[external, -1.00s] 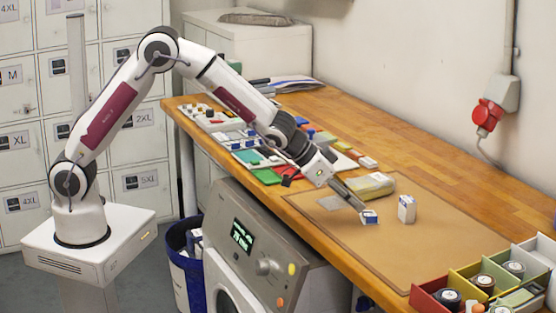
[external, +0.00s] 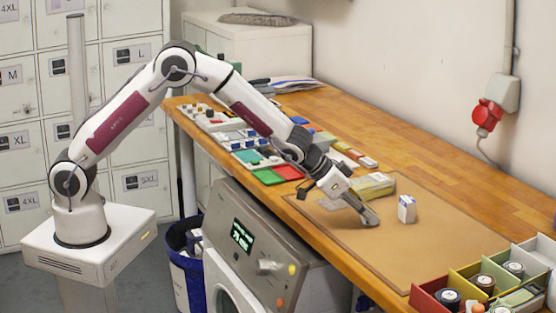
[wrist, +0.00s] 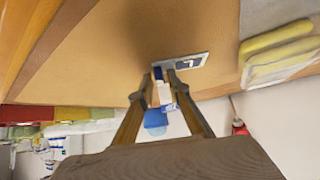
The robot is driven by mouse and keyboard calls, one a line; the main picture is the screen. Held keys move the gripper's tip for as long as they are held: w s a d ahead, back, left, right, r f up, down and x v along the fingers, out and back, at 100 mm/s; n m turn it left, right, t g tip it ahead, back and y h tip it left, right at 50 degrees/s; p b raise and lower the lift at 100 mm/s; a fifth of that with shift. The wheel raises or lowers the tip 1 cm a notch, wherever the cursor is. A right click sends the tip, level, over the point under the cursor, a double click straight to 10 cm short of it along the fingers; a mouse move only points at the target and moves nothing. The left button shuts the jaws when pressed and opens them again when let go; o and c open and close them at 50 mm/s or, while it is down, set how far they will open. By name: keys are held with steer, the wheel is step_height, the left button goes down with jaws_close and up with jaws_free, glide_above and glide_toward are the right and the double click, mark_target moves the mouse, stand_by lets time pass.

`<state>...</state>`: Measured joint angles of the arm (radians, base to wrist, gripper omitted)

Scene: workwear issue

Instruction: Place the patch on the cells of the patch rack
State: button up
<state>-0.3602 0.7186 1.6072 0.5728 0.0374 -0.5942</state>
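In the wrist view, a flat plate with a pale rim and a dark face with a white mark (wrist: 190,62) lies just past my fingertips, over the tan mat; I take it for the patch. My gripper (wrist: 163,76) points at it with the two tips a small gap apart. Whether they grip its edge cannot be told. In the external view my gripper (external: 370,219) is low over the mat and hides the patch. The patch rack is probably the tray of coloured cells (external: 250,157) left of the mat; its cells are too small to read.
A white and blue carton (external: 407,209) stands right of my gripper. A yellowish packet (external: 372,187) lies behind it. Coloured bins (external: 428,300) stand at the front right. The tan mat (external: 440,240) is clear between carton and bins.

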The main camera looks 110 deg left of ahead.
stand_by(0.3)
jaws_close()
steer(key=shift+r, duration=0.25)
step_height(320, 180, up, 10)
steer(key=shift+f, duration=0.2)
stand_by(0.9)
stand_by(0.5)
